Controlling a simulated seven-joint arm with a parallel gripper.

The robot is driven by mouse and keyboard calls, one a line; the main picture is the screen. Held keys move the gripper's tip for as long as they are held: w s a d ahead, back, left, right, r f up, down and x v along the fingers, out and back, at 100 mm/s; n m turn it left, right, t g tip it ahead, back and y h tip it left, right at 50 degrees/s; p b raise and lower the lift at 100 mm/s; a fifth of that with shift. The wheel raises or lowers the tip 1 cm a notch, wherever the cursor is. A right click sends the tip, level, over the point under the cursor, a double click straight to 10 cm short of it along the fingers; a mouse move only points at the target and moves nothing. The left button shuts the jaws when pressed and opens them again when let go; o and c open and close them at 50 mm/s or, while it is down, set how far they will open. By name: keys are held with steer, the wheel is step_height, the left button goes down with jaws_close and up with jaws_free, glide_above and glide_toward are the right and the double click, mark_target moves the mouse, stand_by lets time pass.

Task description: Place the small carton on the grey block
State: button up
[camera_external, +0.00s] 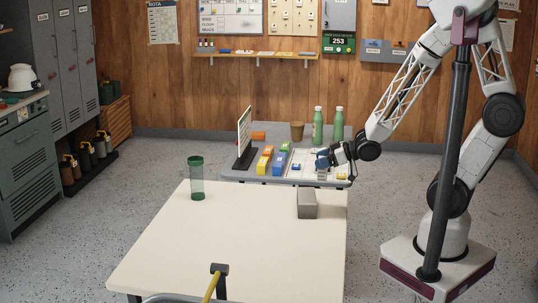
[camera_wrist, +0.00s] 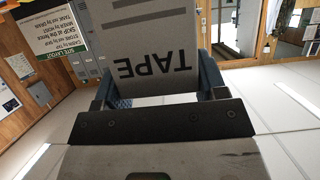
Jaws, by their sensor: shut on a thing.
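My gripper (camera_external: 322,161) is over the back table, to the right of the colored boxes. In the wrist view my gripper (camera_wrist: 155,88) has its two blue-grey fingers on either side of a grey carton (camera_wrist: 150,45) printed TAPE, which reads upside down there. The fingers are shut on it. In the external view the carton is small and largely hidden by the gripper; I cannot tell whether it touches the table. The grey block (camera_external: 307,208) stands on the near cream table, close to its back right edge, with its top bare. The gripper is behind and slightly right of it.
The cream table (camera_external: 235,240) is mostly clear, with a green tumbler (camera_external: 197,178) at back left. The back table holds an upright white board (camera_external: 244,132), colored boxes (camera_external: 278,163), two green bottles (camera_external: 317,128) and a brown cup (camera_external: 297,131).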

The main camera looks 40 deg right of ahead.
steer(key=s+d+f, duration=0.2)
steer(key=s+d, duration=0.2)
steer(key=s, duration=0.5)
steer(key=shift+s+d, duration=0.2)
steer(key=shift+s, duration=0.15)
steer(key=shift+w+a, duration=0.1)
steer(key=shift+w, duration=0.05)
steer(key=w+a, duration=0.4)
steer(key=w, duration=0.3)
steer(key=w+a+f, duration=0.1)
steer(key=w+a, duration=0.2)
steer(key=w, duration=0.3)
steer(key=shift+w+a+f, duration=0.3)
steer(key=shift+w+a, duration=0.05)
steer(key=shift+f, duration=0.1)
steer(key=shift+f, duration=1.65)
steer(key=shift+f, duration=0.1)
steer(key=o, duration=0.9)
